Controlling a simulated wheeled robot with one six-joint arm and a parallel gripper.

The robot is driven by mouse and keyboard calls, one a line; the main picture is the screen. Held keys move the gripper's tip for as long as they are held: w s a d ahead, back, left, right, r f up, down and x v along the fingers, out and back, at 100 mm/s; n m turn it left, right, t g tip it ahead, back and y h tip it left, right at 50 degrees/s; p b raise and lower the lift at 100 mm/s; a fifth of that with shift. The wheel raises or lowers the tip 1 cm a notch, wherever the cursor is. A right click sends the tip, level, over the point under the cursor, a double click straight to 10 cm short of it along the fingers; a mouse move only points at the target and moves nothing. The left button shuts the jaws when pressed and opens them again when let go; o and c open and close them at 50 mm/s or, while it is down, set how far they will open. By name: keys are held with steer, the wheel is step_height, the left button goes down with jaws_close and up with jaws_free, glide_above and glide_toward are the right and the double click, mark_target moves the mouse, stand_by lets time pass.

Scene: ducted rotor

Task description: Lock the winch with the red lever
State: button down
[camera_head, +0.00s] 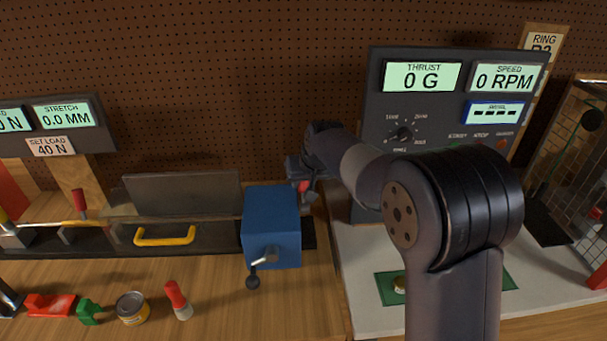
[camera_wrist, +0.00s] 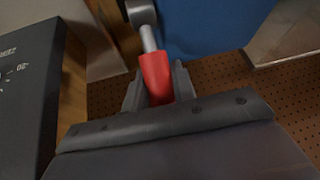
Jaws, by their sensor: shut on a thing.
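The winch is a blue box (camera_head: 270,222) on the bench, with a crank handle (camera_head: 262,262) at its front; the blue body also shows in the wrist view (camera_wrist: 205,28). The red lever (camera_wrist: 155,75) has a red grip on a grey metal rod that runs up to a round grey pivot beside the blue body. My gripper (camera_wrist: 158,88) is shut on the red grip, one finger on each side. In the head view my gripper (camera_head: 304,182) is at the back right of the winch, with a little red showing. My arm hides what lies behind it.
A dark control panel (camera_head: 380,125) stands close on the right, reading 0 G and 0 RPM. A clear guard (camera_head: 182,192) and yellow handle (camera_head: 165,238) lie left of the winch. A tin (camera_head: 132,308) and a red-tipped piece (camera_head: 177,298) stand on the bench in front.

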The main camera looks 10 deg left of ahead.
stand_by(0.4)
steer(key=c, duration=1.2)
jaws_free()
steer(key=shift+o, duration=0.2)
steer(key=b+v, duration=0.2)
steer(key=v, duration=0.8)
steer(key=shift+r, duration=0.35)
steer(key=shift+d, duration=0.1)
steer(key=p+x, duration=0.2)
steer(key=x, duration=0.9)
steer(key=shift+s, duration=0.1)
steer(key=shift+r, duration=0.1)
